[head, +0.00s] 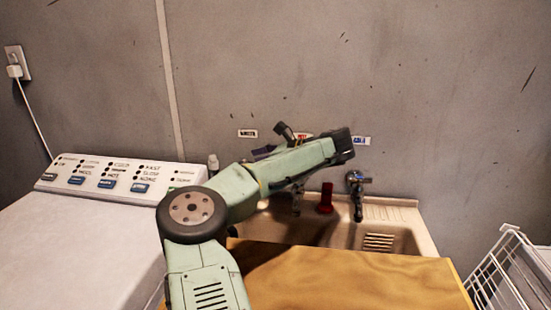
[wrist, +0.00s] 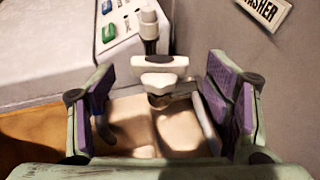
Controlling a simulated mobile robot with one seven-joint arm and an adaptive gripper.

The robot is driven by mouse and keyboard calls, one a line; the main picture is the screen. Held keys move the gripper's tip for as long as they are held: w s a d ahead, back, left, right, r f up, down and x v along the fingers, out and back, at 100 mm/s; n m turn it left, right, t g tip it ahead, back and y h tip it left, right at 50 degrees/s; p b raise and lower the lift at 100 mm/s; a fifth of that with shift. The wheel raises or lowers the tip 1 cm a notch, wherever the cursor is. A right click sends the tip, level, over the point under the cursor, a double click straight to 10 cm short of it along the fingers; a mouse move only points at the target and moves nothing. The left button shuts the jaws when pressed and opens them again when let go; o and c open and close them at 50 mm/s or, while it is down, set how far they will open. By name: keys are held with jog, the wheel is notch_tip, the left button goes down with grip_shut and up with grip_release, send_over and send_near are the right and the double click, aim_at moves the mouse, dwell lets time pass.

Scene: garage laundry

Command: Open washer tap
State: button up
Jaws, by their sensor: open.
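The washer tap (wrist: 160,66), with a white cross handle and a grey stem, shows upright in the wrist view, framed between my gripper's fingers. It appears to stand ahead of the fingertips, with a gap on both sides and no contact visible. My gripper (wrist: 160,78) is open and empty, its purple pads facing each other. In the head view my gripper (head: 262,152) is mostly hidden behind my forearm, and points left along the wall. A grey tap top (head: 213,163), apparently the same tap, stands left of it. The WASHER label (wrist: 262,12) is at the upper right.
The washing machine panel (head: 118,172) is at the left. The sink (head: 405,238) lies below the wall, with a red tap (head: 325,200) and a cold tap (head: 357,190). A wooden board (head: 350,282) is in front, and a white wire rack (head: 508,265) at the right.

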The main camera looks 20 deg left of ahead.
jog(key=v, duration=0.9)
